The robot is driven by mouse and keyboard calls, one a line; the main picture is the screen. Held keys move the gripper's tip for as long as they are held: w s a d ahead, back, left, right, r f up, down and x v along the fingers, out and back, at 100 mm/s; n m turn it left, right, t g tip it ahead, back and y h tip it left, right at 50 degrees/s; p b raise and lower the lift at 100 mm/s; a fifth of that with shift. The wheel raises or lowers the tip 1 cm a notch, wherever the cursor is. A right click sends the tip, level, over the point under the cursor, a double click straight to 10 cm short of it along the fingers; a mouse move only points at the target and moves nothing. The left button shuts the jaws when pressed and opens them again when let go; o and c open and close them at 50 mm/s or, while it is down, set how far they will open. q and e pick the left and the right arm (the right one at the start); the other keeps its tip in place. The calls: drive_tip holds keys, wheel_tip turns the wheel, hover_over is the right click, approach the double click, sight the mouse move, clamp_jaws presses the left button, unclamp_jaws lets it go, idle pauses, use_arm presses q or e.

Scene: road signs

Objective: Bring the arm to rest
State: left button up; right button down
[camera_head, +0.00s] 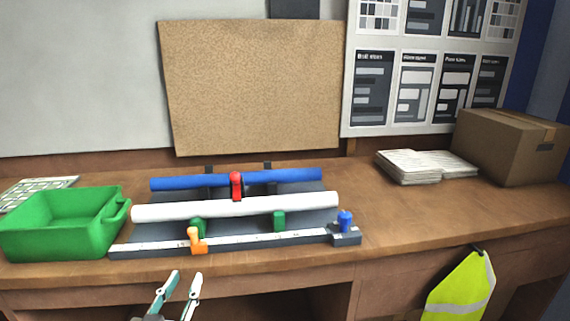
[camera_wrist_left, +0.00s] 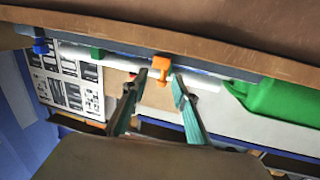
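My left gripper (camera_head: 180,290) is at the bottom of the head view, in front of the workbench's front edge. Its two fingers are apart with nothing between them. In the left wrist view the same gripper (camera_wrist_left: 159,88) shows open and empty, with the orange clip (camera_wrist_left: 162,70) beyond its fingertips. My right gripper is in neither view. On the workbench (camera_head: 420,215) a rack (camera_head: 270,239) carries a blue tube (camera_head: 275,177) and a white tube (camera_head: 285,204). A red clip (camera_head: 237,186) sits at the blue and white tubes.
A green bin (camera_head: 60,232) stands left of the rack. Paper stacks (camera_head: 410,167) and a cardboard box (camera_head: 510,147) are at the back right. A yellow vest (camera_head: 460,290) hangs at the front right. The bench right of the rack is clear.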

use_arm(q)
drive_tip(key=s+d+f+m+g+h, duration=0.1)
drive_tip(key=s+f, duration=0.4)
drive_tip(key=f, duration=0.5)
drive_tip(key=s+d+f+m+g+h, duration=0.1)
drive_tip(key=s+f, duration=0.4)
drive_tip(key=f, duration=0.6)
drive_tip(key=s+d+f+m+g+h, duration=0.1)
drive_tip(key=s+d+f+m+g, duration=0.1)
drive_tip(key=f, duration=0.8)
drive_tip(key=s+d+g, duration=0.1)
drive_tip(key=s+g, duration=0.1)
drive_tip(key=s, duration=0.1)
drive_tip(key=shift+d+f+m+g, duration=0.15)
drive_tip(key=shift+f+m+g, duration=0.05)
drive_tip(key=shift+m+g, duration=0.1)
drive_tip(key=shift+o, duration=0.5)
